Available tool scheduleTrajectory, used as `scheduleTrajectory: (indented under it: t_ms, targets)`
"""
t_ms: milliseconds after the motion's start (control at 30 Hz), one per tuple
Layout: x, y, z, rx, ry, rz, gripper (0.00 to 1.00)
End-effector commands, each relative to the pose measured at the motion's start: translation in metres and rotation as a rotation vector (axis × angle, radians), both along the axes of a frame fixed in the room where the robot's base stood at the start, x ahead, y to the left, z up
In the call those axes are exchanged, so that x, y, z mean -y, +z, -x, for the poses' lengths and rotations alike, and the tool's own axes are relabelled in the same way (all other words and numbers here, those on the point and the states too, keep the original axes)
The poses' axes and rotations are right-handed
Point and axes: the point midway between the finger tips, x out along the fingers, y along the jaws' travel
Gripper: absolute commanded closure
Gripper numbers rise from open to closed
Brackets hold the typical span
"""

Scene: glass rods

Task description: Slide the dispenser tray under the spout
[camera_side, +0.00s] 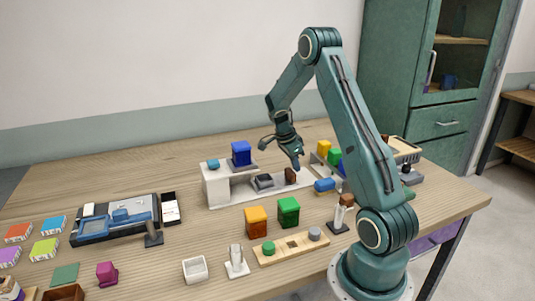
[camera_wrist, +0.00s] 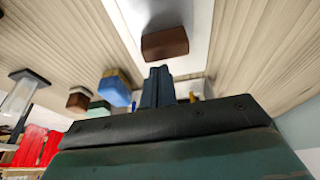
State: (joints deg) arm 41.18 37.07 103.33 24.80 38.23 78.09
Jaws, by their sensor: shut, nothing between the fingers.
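The white dispenser (camera_side: 216,187) stands mid-table in the side view, its raised block at the left end of a long low base. A small grey tray (camera_side: 263,181) sits on that base, right of the raised block. A brown block (camera_side: 291,175) stands near the base's right part; it also shows in the wrist view (camera_wrist: 165,43). My gripper (camera_side: 297,165) is just above the brown block in the side view. In the wrist view its fingers (camera_wrist: 157,72) are together and empty, close to the brown block; I cannot tell whether they touch it. The spout is not clearly distinguishable.
A lighter blue block (camera_side: 325,185) lies to the right of the base. Orange (camera_side: 256,220) and green (camera_side: 289,211) blocks stand in front. The left-front table holds a dark device (camera_side: 118,222) and coloured tiles.

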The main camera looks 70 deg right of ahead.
Motion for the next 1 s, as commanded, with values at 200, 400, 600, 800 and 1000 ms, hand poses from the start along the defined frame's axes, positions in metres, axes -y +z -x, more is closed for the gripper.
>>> scheduleTrajectory:
  t_ms: [200, 400, 600, 800, 1000]
  targets:
    - [-0.006, 0.025, -0.007, 0.003, 0.002, 0.003, 1.0]
    - [-0.013, 0.054, -0.014, 0.003, 0.001, 0.003, 1.0]
    - [-0.019, 0.076, -0.019, 0.001, 0.001, 0.001, 1.0]
    - [-0.022, 0.085, -0.021, 0.0, 0.0, 0.0, 1.0]
    - [-0.021, 0.086, -0.021, 0.003, -0.001, -0.004, 0.74]
